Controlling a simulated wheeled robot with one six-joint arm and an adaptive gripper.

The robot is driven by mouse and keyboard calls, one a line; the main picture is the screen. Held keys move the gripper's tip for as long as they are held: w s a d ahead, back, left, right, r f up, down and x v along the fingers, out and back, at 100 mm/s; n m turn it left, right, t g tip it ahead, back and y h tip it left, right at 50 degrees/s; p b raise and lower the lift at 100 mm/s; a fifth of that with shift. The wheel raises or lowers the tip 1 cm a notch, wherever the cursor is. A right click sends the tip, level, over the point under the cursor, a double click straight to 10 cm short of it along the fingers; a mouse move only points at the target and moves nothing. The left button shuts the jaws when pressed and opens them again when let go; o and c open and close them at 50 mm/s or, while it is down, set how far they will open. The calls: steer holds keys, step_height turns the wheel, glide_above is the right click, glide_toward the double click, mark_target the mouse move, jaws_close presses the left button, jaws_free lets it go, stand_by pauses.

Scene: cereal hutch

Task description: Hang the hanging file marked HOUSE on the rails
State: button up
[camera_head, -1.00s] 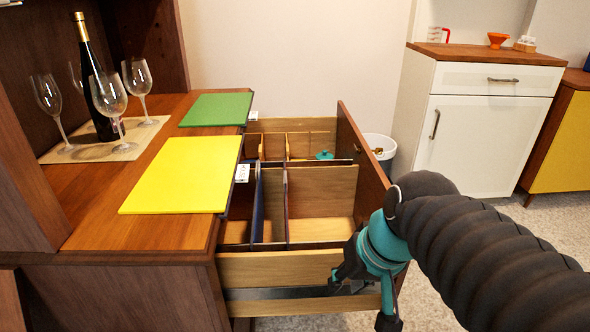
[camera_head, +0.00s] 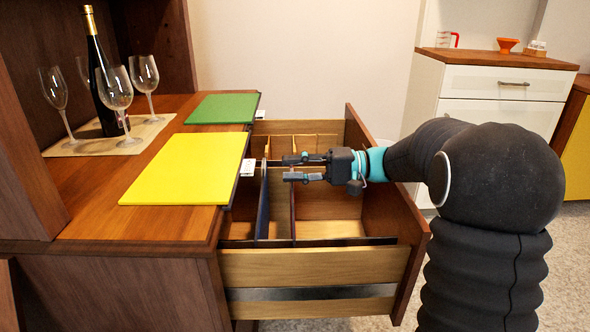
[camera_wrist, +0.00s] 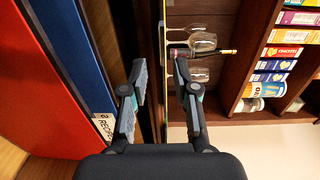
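A yellow file (camera_head: 185,168) lies flat on the wooden counter, its right end at the edge above the open drawer. Its white tab (camera_head: 247,168) is too small to read. A green file (camera_head: 220,108) lies behind it, also with an unreadable tab (camera_head: 260,114). I cannot tell which is marked HOUSE. My gripper (camera_head: 288,167) is open and empty over the drawer, pointing left at the yellow file's edge, a little apart from it. In the wrist view, a thin yellowish edge (camera_wrist: 163,70) shows between the fingertips. A dark rail (camera_head: 310,243) crosses the drawer's near side.
A blue file (camera_head: 263,203) hangs in the drawer; the wrist view shows its partly visible tab (camera_wrist: 103,125) and a red file (camera_wrist: 40,90). The drawer front (camera_head: 385,190) stands right of my gripper. A bottle (camera_head: 102,80) and wine glasses (camera_head: 117,90) stand on the counter's left.

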mark_target(253, 165)
steer(key=shift+w+a, duration=0.15)
steer(key=shift+a, duration=1.3)
steer(key=shift+w+a, duration=0.15)
steer(key=shift+a, duration=1.35)
steer(key=shift+w+a, duration=0.15)
steer(key=shift+a, duration=1.3)
jaws_close()
steer(key=shift+r, duration=0.2)
